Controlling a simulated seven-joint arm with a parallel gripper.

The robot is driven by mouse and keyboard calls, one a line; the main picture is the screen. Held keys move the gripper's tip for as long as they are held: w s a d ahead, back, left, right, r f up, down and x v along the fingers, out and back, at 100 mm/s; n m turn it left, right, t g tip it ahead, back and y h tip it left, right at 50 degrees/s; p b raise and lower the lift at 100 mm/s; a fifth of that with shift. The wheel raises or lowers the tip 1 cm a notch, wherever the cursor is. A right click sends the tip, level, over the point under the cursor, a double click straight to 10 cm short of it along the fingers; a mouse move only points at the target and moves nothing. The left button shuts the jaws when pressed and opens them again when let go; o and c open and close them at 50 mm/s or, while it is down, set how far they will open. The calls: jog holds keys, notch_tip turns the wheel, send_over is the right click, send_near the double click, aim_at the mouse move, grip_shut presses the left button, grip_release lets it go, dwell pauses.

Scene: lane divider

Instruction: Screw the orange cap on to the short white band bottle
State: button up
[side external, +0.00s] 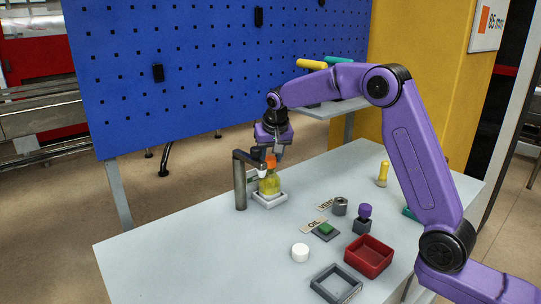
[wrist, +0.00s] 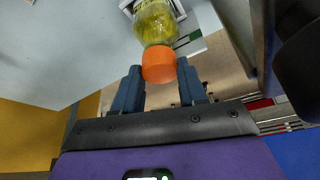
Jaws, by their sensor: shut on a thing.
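The orange cap (side external: 271,161) is between the fingers of my gripper (side external: 273,152), which is shut on it. In the wrist view the cap (wrist: 158,66) shows between the two blue-grey fingers (wrist: 160,82). The short bottle (side external: 270,184) holds yellow liquid and stands upright in a white square holder (side external: 268,201). In the wrist view the bottle (wrist: 155,22) lines up with the cap, which appears to be at its neck. I cannot tell whether the threads are engaged. The band on the bottle is only partly visible.
A dark post with an arm (side external: 240,184) stands just left of the bottle, close to my gripper. A white cap (side external: 300,252), a red tray (side external: 368,256), a grey tray (side external: 336,284), a green block (side external: 325,229) and a purple-topped item (side external: 364,212) stand toward the front right. The table's left front is clear.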

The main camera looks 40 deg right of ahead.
jog(key=shift+m+h, duration=0.3)
jog(key=shift+m, duration=0.6)
jog(key=shift+a, duration=0.1)
jog(key=shift+m+g, duration=0.3)
jog(key=shift+m, duration=0.6)
jog(key=shift+w+m+h, duration=0.1)
jog(key=shift+m+h, duration=0.2)
jog(key=shift+h, duration=0.1)
jog(key=shift+m+g, duration=0.3)
jog(key=shift+m, duration=0.2)
jog(key=shift+m+h, duration=0.3)
jog(key=shift+m, duration=0.6)
